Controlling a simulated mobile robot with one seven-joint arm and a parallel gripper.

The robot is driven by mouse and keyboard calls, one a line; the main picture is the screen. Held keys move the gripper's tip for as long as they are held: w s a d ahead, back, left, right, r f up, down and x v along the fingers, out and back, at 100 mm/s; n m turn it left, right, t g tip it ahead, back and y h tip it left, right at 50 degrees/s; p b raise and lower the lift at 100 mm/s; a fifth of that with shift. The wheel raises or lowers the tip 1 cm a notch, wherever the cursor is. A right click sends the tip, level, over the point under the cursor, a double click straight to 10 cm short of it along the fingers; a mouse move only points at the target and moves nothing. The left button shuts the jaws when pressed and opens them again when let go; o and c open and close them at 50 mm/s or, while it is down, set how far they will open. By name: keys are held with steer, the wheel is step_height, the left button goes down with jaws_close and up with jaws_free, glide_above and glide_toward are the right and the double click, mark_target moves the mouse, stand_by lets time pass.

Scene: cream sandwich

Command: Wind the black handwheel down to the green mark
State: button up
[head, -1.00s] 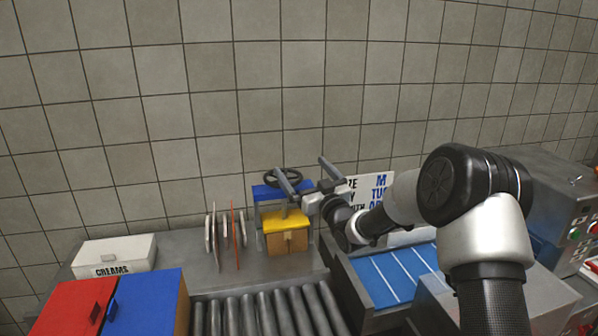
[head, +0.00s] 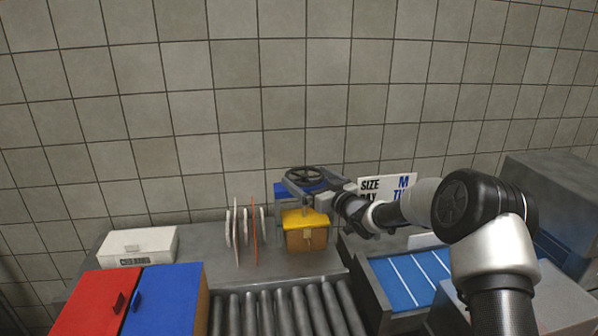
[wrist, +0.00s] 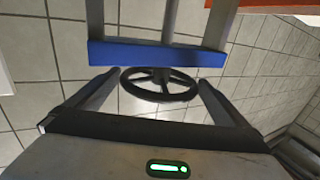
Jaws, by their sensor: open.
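The black handwheel (head: 305,173) sits flat above the blue crossbar (head: 284,190) of a small press with a yellow plate (head: 304,222). My gripper (head: 302,177) is at the wheel's height, its two fingers spread. In the wrist view the handwheel (wrist: 145,92) shows whole, with its spokes, between the open fingertips (wrist: 158,82). Gaps show between the fingers and the rim on both sides. The blue crossbar (wrist: 158,55) lies just beyond the wheel. I cannot make out the green mark in either view.
Thin upright discs (head: 237,235) stand left of the press. A white box (head: 138,246) is farther left. A roller conveyor (head: 280,312) lies in front, and a blue belt (head: 405,278) is to the right. A lettered sign (head: 372,187) stands behind my wrist.

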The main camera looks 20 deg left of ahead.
mark_target(299, 170)
steer(key=shift+x, duration=2.75)
steer(key=c, duration=0.8)
steer(key=shift+o, duration=0.3)
steer(key=shift+f, duration=0.1)
